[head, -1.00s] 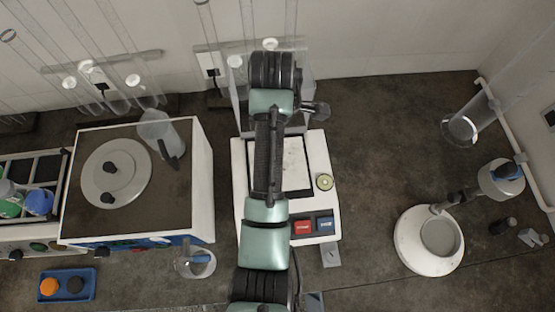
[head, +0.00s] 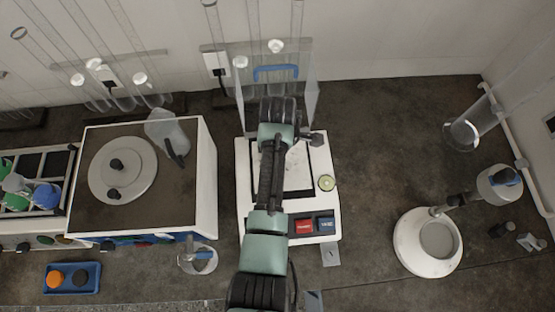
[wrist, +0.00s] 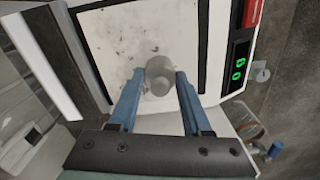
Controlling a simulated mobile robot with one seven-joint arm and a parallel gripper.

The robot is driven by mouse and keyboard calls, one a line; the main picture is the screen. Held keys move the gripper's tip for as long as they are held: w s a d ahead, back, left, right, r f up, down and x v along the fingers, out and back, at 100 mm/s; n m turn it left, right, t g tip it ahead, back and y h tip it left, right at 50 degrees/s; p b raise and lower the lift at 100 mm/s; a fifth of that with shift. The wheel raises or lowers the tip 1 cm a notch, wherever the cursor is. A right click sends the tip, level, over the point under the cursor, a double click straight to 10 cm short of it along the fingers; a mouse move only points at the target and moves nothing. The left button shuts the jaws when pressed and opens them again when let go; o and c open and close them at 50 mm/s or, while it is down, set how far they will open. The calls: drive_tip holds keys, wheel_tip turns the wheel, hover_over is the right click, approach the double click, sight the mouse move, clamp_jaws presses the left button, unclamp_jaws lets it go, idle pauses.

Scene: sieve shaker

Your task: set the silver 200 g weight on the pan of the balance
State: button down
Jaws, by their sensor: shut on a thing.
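The silver weight (wrist: 159,82) is between the fingertips of my gripper (wrist: 160,73) in the wrist view. The blue fingers are shut on its sides. The weight is over the pale, speckled pan (wrist: 112,42) of the balance; I cannot tell whether its base touches the pan. The white balance (head: 246,212) stands in the middle of the bench in the head view. Its green display (wrist: 240,60) is lit, but I cannot read it surely. In the head view my arm covers much of the pan (head: 299,172) and hides the weight and fingers.
A clear draft shield (head: 310,90) with a blue handle (head: 275,72) rises behind the balance. A white box with a round lid (head: 122,170) stands to the left. A round white base (head: 410,240) is at the right.

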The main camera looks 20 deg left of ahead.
drive_tip(key=shift+f, duration=0.15)
drive_tip(key=shift+c, duration=1.7)
unclamp_jaws()
wheel_tip(320, 180, up, 12)
drive_tip(key=shift+r, duration=0.25)
